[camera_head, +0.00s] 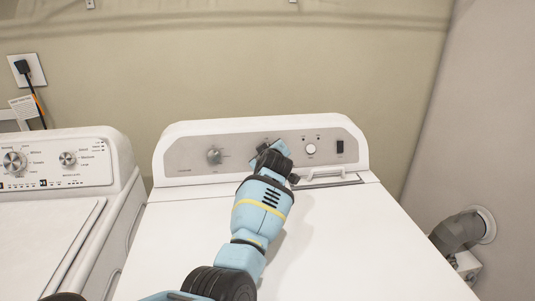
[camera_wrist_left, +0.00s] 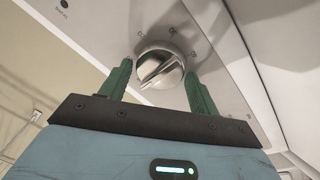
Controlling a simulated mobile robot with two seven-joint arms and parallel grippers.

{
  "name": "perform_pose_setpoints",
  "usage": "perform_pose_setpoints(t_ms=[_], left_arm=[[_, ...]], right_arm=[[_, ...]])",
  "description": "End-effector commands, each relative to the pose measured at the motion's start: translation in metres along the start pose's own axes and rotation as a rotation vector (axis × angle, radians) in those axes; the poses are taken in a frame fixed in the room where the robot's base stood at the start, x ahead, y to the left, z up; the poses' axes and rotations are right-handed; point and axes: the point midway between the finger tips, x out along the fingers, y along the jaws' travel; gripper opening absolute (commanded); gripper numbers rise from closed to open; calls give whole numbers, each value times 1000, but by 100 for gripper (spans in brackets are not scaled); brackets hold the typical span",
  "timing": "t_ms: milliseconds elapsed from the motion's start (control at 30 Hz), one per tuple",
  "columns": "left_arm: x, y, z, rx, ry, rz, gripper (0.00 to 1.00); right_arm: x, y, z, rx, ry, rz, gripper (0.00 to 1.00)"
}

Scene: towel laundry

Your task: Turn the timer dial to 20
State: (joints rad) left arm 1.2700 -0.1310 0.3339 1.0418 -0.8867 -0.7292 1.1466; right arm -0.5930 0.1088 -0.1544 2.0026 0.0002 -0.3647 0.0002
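The dryer's grey control panel (camera_head: 240,147) carries a knob (camera_head: 214,156) at the left and a white button-like knob (camera_head: 311,149) at the right. My left gripper (camera_head: 270,152) is between them and hides the dial behind it in the head view. In the left wrist view that round silver dial (camera_wrist_left: 160,67) shows with a diagonal raised grip. My left gripper (camera_wrist_left: 160,80) is open, with one green finger on each side of the dial and small gaps showing. My right gripper is not in view.
A white washer (camera_head: 70,160) with its own knobs stands close at the left. The dryer's white top (camera_head: 350,240) is clear apart from my arm. A grey vent pipe (camera_head: 460,232) comes from the wall at the right.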

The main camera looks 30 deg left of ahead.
Motion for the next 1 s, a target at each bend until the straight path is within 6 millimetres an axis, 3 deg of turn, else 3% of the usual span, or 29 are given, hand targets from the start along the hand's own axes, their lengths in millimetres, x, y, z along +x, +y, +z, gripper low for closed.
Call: perform_pose_setpoints(t_ms=[33,233,567,1000], left_arm=[[0,0,0,0,0,0,55],[0,0,0,0,0,0,31],[0,0,-1,59,-6,5,31],[-1,3,-4,400,-44,29,31]], right_arm=[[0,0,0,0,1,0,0],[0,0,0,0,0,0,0],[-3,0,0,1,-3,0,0],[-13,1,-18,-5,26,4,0]])
